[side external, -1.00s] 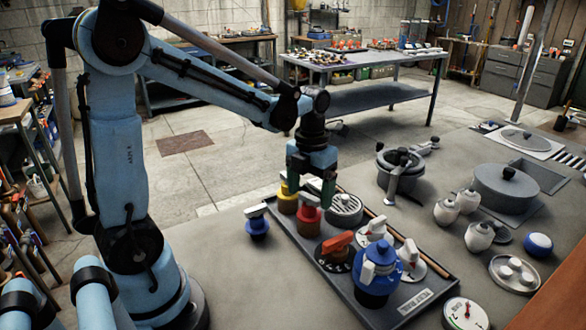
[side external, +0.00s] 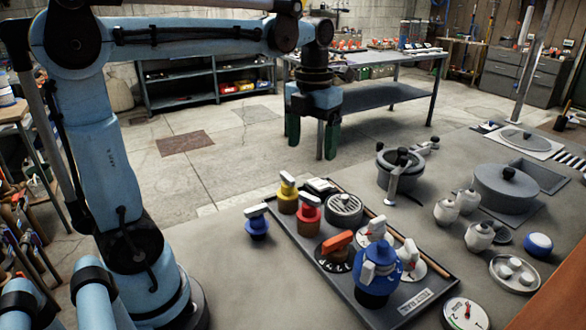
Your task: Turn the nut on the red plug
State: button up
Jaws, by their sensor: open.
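The red plug (side external: 309,211) stands upright on a dark tray (side external: 282,234), in front of the yellow plug (side external: 288,194). A pale nut or cap tops the red plug; its detail is too small to tell. My gripper (side external: 313,151) hangs fingers down, open and empty, well above and behind the red plug in the side external view. Its dark green fingers are apart and touch nothing.
On the tray are a round grey drain (side external: 345,206), an orange-handled valve (side external: 337,244) and a large blue fitting (side external: 376,273). A small blue plug (side external: 257,225) stands left of the tray. Pots (side external: 506,188) and jars stand to the right.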

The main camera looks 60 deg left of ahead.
aim_at(310, 196)
dwell(0.3)
notch_tip(310, 196, down, 12)
jog(key=m, duration=3.6)
